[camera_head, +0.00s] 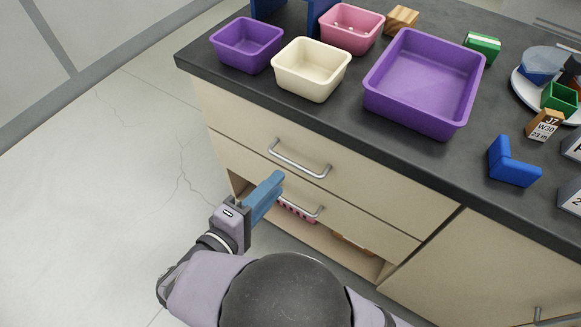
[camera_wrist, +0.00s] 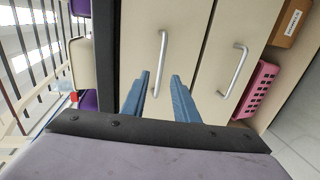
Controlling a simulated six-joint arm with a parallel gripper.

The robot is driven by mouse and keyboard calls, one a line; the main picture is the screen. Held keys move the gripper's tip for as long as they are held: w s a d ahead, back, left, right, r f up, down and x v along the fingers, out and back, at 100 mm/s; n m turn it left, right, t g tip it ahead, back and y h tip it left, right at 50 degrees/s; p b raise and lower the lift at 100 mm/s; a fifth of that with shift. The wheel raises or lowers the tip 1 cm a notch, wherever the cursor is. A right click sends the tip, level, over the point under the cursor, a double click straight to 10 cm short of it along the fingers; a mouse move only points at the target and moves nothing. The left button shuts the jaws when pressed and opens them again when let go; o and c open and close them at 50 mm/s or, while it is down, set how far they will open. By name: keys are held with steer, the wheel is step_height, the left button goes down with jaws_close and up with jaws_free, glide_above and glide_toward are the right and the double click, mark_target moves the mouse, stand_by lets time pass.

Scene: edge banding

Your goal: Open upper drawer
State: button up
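The upper drawer (camera_head: 345,185) is a beige front under the dark countertop, and it looks flush with the cabinet. Its silver bar handle (camera_head: 298,163) also shows in the wrist view (camera_wrist: 162,55). My gripper (camera_head: 274,181) has blue fingers and is in front of the drawers, just below the upper handle in the head view. In the wrist view my gripper (camera_wrist: 157,80) is open, with one finger on each side of the handle's near end in the picture. I see no clear contact, and the depth gap cannot be told.
The lower drawer (camera_head: 370,225) has its own silver handle (camera_wrist: 235,70). Below it is an open shelf with a pink basket (camera_wrist: 257,90) and a cardboard box (camera_wrist: 290,22). Purple (camera_head: 425,85) and cream (camera_head: 311,70) bins stand on the counter. The floor at left is clear.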

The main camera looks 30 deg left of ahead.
mark_target(294, 166)
steer(key=shift+x, duration=3.7)
jaws_close()
